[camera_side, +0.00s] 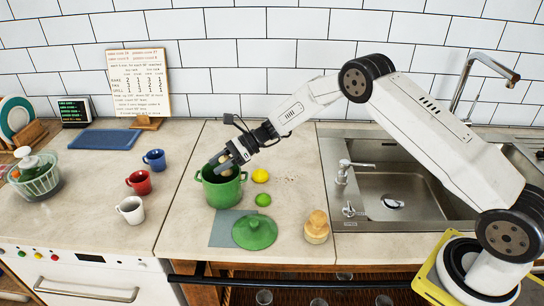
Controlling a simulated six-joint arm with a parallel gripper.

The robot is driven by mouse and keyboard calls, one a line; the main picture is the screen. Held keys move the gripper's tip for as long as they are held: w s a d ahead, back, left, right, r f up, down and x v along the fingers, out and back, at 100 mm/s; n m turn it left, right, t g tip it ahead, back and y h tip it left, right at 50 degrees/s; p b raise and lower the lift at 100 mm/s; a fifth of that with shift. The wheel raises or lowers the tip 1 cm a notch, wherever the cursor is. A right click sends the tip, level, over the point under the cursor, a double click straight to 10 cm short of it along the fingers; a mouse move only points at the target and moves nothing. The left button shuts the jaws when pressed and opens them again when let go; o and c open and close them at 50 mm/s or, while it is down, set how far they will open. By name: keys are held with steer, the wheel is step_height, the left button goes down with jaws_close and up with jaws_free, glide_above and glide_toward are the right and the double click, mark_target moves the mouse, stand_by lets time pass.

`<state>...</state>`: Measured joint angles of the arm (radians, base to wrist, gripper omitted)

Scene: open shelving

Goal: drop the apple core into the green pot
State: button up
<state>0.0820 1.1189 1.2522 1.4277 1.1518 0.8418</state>
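The green pot (222,192) stands open on the counter left of the sink, with a handle on each side. Its green lid (254,232) lies in front of it on a grey-blue cloth (222,230). My gripper (224,160) reaches down from the right, with its fingertips over the pot's mouth. A small tan-brown thing shows at the fingertips and rim; it may be the apple core, but it is too small and covered to be sure. I cannot tell whether the fingers hold it. The pot's inside is mostly hidden by the gripper.
A lemon (260,175) and a lime (263,199) lie right of the pot. A wooden-topped brush (316,228) stands before the sink (395,195). Blue (155,159), red (139,182) and white (131,209) mugs stand left. The counter between mugs and pot is clear.

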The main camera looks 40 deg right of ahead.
steer(key=o, duration=0.5)
steer(key=shift+v, duration=3.9)
steer(key=s+d+n+h, duration=0.1)
steer(key=s+n+h, duration=0.3)
steer(key=s+n, duration=0.3)
steer(key=s+d+r+n+g+h, duration=0.1)
steer(key=s+n+h, duration=0.3)
steer(key=s, duration=0.9)
steer(key=s+d+r+n+h, duration=0.1)
steer(key=s+n+h, duration=0.4)
steer(key=s+n, duration=0.5)
steer(key=shift+d+r, duration=0.25)
steer(key=shift+d, duration=0.35)
